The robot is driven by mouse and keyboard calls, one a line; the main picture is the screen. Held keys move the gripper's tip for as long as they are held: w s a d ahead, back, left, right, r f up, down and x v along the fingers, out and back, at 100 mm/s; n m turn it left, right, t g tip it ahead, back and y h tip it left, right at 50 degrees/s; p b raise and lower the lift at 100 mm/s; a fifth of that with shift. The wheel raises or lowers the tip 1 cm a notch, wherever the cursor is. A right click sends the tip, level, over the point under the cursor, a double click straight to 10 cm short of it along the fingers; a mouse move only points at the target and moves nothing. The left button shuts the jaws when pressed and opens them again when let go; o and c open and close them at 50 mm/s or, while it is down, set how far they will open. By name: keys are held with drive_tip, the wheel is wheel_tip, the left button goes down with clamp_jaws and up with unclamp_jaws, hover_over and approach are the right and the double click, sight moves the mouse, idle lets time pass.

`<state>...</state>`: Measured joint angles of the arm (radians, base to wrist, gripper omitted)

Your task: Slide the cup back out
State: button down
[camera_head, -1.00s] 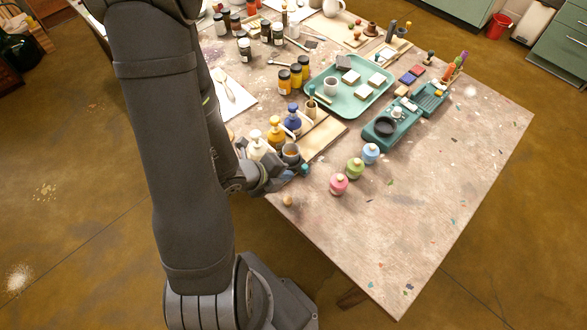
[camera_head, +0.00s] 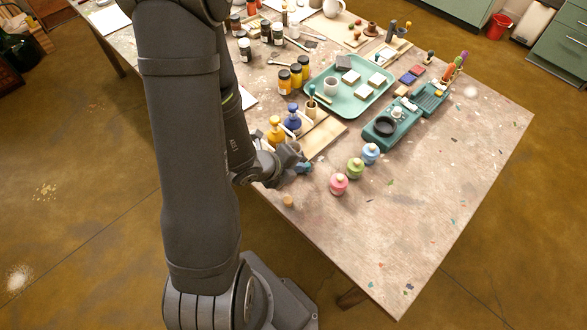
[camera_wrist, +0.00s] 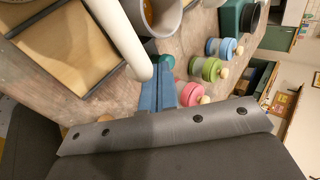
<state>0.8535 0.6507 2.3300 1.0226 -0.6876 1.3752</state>
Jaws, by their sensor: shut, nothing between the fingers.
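A grey cup (camera_wrist: 163,14) with a brown inside shows at the top of the wrist view, cut off by the frame edge. My gripper (camera_head: 304,168) is low over the table's near edge, in front of the pump bottles. Its blue fingers are together and empty, also in the wrist view (camera_wrist: 158,88). The fingertips point toward the cup's side; I cannot tell if they touch it. A yellow pump bottle (camera_head: 276,131) and a blue pump bottle (camera_head: 293,119) stand behind the gripper.
A pink jar (camera_head: 339,184), a green jar (camera_head: 355,168) and a light blue jar (camera_head: 371,153) stand right of the gripper. Behind are a wooden board (camera_head: 324,138) and a teal tray (camera_head: 350,107). A small wooden knob (camera_head: 288,200) lies near the edge. The table's right front is clear.

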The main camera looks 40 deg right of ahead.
drive_tip(key=d, duration=1.7)
drive_tip(key=shift+d, duration=0.15)
drive_tip(key=a, duration=0.3)
drive_tip(key=w+a+r, duration=0.1)
drive_tip(key=shift+a, duration=0.4)
drive_tip(key=s+v, duration=0.1)
drive_tip(key=v, duration=0.8)
drive_tip(key=shift+w, duration=0.4)
drive_tip(key=x, duration=1)
drive_tip(key=shift+s+d+f, duration=0.1)
drive_tip(key=shift+d, duration=0.5)
drive_tip(key=shift+s+d, duration=0.15)
drive_tip(key=shift+d, duration=0.45)
drive_tip(key=shift+s+d, duration=0.1)
drive_tip(key=shift+d, duration=0.7)
